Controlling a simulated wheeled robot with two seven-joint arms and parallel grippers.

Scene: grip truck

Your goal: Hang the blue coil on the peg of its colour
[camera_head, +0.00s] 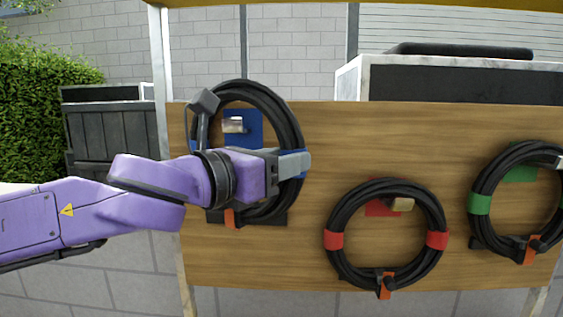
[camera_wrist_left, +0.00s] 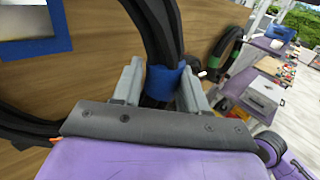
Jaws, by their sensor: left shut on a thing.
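The blue coil (camera_head: 262,97) is a black cable loop with blue bands, in front of the wooden board at the left. My left gripper (camera_head: 293,163) is shut on its right side, and in the left wrist view the fingers close around the blue band (camera_wrist_left: 163,82). The blue plate (camera_head: 256,128) with its pale peg (camera_head: 233,125) shows inside the loop, below the loop's top. The plate also shows in the left wrist view (camera_wrist_left: 58,38). I cannot tell whether the loop is over the peg or only in front of it. My right gripper is not in view.
On the wooden board (camera_head: 318,125), a red-banded coil (camera_head: 334,215) hangs at the peg with the red plate (camera_head: 378,208). A green-banded coil (camera_head: 480,203) hangs at the green plate (camera_head: 522,173) on the right. Bare board lies between the blue and red coils.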

